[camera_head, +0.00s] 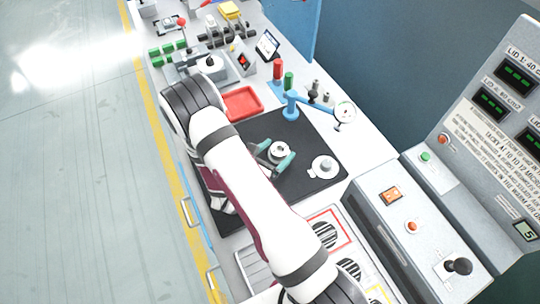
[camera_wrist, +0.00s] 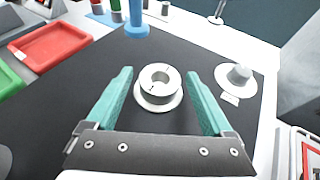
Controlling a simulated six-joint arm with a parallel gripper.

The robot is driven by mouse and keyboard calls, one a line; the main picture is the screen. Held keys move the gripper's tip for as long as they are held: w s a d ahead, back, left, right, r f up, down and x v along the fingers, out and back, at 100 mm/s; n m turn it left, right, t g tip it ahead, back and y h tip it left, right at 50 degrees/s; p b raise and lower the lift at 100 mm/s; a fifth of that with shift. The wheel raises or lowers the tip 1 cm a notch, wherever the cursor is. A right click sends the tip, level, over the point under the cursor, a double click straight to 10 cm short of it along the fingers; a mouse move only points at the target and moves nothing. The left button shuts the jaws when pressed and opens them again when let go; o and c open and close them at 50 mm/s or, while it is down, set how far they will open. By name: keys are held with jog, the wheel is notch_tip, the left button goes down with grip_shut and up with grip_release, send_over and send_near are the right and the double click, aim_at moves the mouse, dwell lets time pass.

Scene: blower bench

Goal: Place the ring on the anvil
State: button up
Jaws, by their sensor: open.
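I cannot tell whether this base is the anvil or part of the same piece. In the head view the ring (camera_head: 279,146) is between the teal fingers. My gripper (camera_wrist: 158,76) is open, one finger on each side of the ring, with a gap on both sides. A pale hat-shaped round piece (camera_wrist: 236,76) with a small tag sits to the right, also on the mat; it shows in the head view (camera_head: 323,166).
A red tray (camera_head: 243,103) lies beyond the mat (camera_head: 256,128). A blue stand (camera_head: 291,108) with a dial gauge (camera_head: 344,113) stands at the mat's far edge. A grey control box (camera_head: 400,225) is at the right. The mat between the pieces is clear.

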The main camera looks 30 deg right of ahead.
jog(key=v, duration=1.1)
jog(key=shift+a, duration=0.1)
jog(key=s+d+r+m+g+y, duration=0.2)
jog(key=s+d+r+m+g, duration=0.3)
jog(key=s+r+m+g, duration=0.85)
jog(key=s+a+r+m+t+y, duration=0.1)
jog(key=s+a+m+t+y, duration=0.1)
jog(key=a+m+y, duration=0.3)
jog(key=s+a+r+m+t+y, duration=0.2)
jog(key=a+m+y, duration=0.4)
jog(key=m, duration=0.5)
jog(key=shift+s+a+r+t, duration=0.2)
jog(key=shift+s+a+t, duration=0.55)
jog(key=shift+t, duration=0.5)
